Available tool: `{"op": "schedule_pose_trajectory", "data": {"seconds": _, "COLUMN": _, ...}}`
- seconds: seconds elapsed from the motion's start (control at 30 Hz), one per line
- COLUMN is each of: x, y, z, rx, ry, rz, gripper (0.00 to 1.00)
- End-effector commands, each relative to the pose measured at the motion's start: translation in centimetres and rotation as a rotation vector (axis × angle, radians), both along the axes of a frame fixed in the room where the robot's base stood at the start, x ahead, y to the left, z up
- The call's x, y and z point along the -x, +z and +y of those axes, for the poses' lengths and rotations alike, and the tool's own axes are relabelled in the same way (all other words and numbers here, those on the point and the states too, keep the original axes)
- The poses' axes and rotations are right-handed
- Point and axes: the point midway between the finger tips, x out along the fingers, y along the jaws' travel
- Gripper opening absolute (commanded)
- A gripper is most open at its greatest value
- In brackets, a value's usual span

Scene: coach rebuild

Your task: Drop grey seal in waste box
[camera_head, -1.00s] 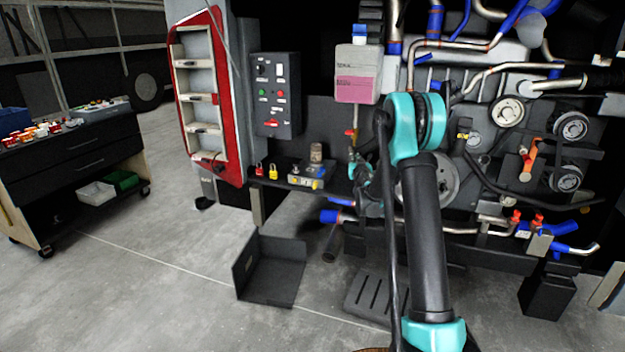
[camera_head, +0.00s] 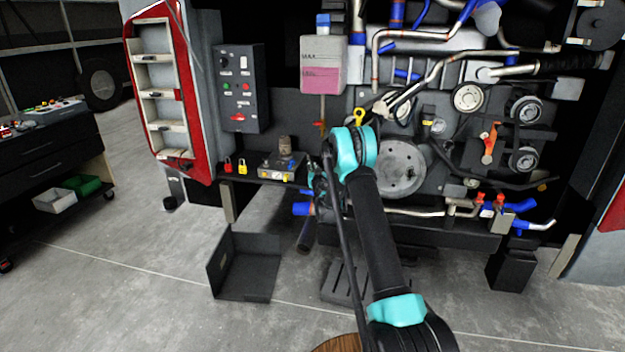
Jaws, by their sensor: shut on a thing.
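My arm reaches forward from the bottom of the head view with its teal elbow in front of the engine. My gripper (camera_head: 318,187) is a small dark and teal shape beyond the elbow, low in front of the engine's left side, partly hidden by the arm. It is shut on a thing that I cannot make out. I cannot pick out the grey seal anywhere. A dark open box (camera_head: 245,272) stands on the floor left of the arm, its visible floor bare. It may be the waste box. My gripper is above and right of it, apart from it.
A dark shelf (camera_head: 262,176) left of the gripper holds red and yellow padlocks and a small device. The engine (camera_head: 402,167) with pipes and pulleys fills the back. A slotted dark step (camera_head: 338,286) lies beside the arm. A tool cart (camera_head: 55,160) stands far left. Floor between is clear.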

Motion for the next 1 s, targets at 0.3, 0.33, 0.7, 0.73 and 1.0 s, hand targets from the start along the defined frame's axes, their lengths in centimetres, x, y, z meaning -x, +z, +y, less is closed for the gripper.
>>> {"op": "schedule_pose_trajectory", "data": {"seconds": 0.3, "x": 0.0, "y": -2.7, "z": 0.0, "rx": 0.001, "ry": 0.000, "rz": 0.000, "gripper": 0.00}}
{"op": "schedule_pose_trajectory", "data": {"seconds": 0.33, "x": 0.0, "y": -3.0, "z": 0.0, "rx": 0.001, "ry": 0.000, "rz": 0.000, "gripper": 0.00}}
{"op": "schedule_pose_trajectory", "data": {"seconds": 0.7, "x": 0.0, "y": -5.7, "z": 0.0, "rx": 0.000, "ry": 0.000, "rz": 0.000, "gripper": 0.00}}
{"op": "schedule_pose_trajectory", "data": {"seconds": 0.73, "x": 0.0, "y": -5.7, "z": 0.0, "rx": 0.000, "ry": 0.000, "rz": 0.000, "gripper": 0.00}}
{"op": "schedule_pose_trajectory", "data": {"seconds": 1.0, "x": 0.0, "y": -5.9, "z": 0.0, "rx": 0.000, "ry": 0.000, "rz": 0.000, "gripper": 0.27}}
